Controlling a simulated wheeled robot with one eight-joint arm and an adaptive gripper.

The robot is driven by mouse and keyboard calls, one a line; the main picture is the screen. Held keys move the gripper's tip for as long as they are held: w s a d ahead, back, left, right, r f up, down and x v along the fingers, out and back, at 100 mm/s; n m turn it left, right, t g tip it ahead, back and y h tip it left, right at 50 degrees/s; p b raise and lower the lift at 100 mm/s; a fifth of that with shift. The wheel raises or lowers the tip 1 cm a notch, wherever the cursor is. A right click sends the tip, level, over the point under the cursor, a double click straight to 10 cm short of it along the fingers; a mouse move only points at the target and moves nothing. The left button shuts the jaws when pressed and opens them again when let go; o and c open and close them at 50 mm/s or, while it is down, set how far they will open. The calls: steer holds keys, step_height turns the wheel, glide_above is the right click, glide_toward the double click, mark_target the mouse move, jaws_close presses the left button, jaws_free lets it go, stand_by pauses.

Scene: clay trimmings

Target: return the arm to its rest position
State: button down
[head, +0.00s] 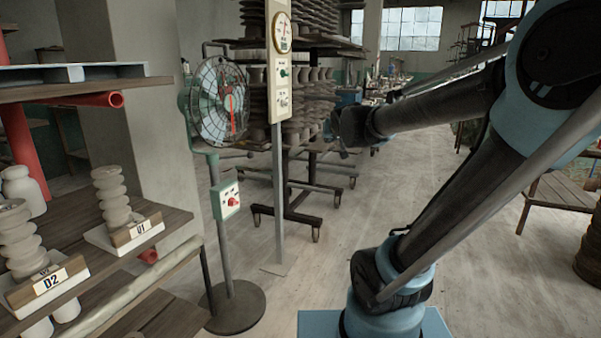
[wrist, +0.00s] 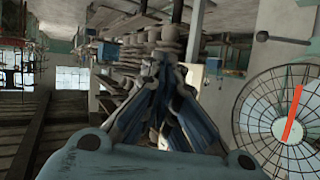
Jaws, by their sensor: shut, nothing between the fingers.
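My arm reaches in from the right side of the head view, bent, with its end held in the air over open floor. My gripper (head: 331,128) is small and partly hidden there by the wrist. In the wrist view my gripper (wrist: 163,56) points away from the camera, its fingers drawn together at the tips with nothing held between them. It touches nothing that I can see.
A standing fan (head: 218,103) with a green switch box (head: 229,200) and a post with a gauge panel (head: 281,65) stand left of my arm. Shelves (head: 160,226) with stacked insulators are at the left. A loaded rack (head: 299,192) stands behind. Floor at centre right is clear.

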steer(key=s+d+f+g, duration=0.3)
steer(key=s+f, duration=0.5)
steer(key=s, duration=0.2)
steer(key=s+d+f+g+h, duration=0.1)
steer(key=s+d+f+g, duration=0.2)
steer(key=s+f, duration=0.5)
steer(key=s+d+f+g, duration=0.3)
steer(key=s+f+g, duration=0.2)
steer(key=s, duration=0.8)
step_height(320, 180, down, 3)
steer(key=shift+f, duration=0.1)
steer(key=shift+w, duration=0.1)
steer(key=shift+w+f, duration=0.2)
steer(key=shift+w, duration=0.2)
